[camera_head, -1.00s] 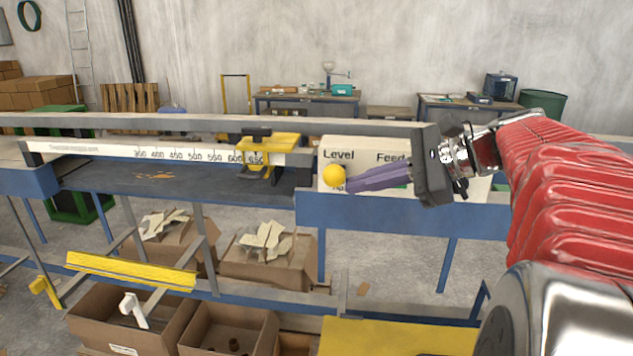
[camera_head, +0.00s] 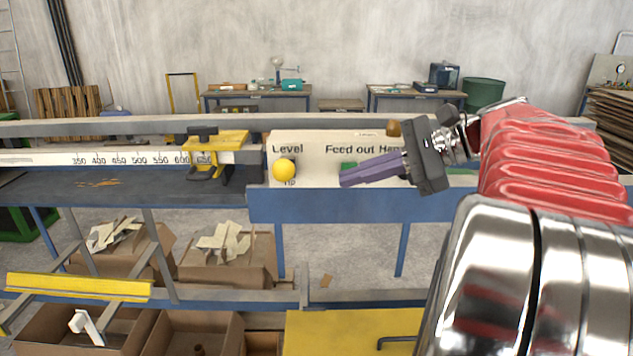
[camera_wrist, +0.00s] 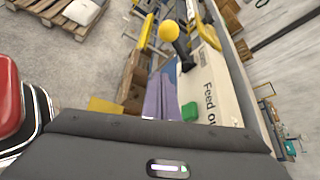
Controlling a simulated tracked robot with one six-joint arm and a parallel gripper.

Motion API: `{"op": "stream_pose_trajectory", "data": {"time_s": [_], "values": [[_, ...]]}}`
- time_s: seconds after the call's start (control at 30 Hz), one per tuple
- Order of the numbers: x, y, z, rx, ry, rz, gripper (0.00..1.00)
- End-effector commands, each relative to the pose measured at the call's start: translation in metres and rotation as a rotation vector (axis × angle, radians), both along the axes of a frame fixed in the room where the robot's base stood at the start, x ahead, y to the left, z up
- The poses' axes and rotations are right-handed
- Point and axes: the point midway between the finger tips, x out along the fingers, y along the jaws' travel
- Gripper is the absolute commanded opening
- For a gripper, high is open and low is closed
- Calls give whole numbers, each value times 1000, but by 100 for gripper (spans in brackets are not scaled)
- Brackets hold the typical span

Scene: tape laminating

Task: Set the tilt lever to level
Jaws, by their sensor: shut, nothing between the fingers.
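The tilt lever's yellow ball knob (camera_head: 284,170) stands in front of a cream panel (camera_head: 316,146), just below the word "Level" and above a partly hidden lower label. In the wrist view the yellow knob (camera_wrist: 169,31) sits on a dark lever arm, beyond my fingers. My gripper (camera_head: 343,180) has its purple fingers shut and empty, pointing left toward the knob. It is to the right of the knob, with a clear gap between them. The purple fingers also show in the wrist view (camera_wrist: 158,98).
A green button (camera_head: 348,167) is on the panel behind my fingertips, partly hidden; it also shows in the wrist view (camera_wrist: 190,111). A brown knob (camera_head: 393,128) stands at the panel's top. A yellow stop (camera_head: 216,142) sits on the ruler rail left of the panel.

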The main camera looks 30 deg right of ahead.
Motion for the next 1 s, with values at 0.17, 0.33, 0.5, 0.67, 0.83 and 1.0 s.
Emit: {"op": "stream_pose_trajectory", "data": {"time_s": [0.17, 0.33, 0.5, 0.67, 0.83, 1.0], "values": [[-16, -19, 13, 0, 0, -2, 0], [-23, -27, 19, 0, 1, 1, 0], [-24, -28, 20, 0, 1, 1, 0], [-24, -27, 20, 0, 0, 2, 0], [-24, -27, 20, 0, 0, 2, 0], [-23, -25, 19, -4, 2, 6, 0]]}}
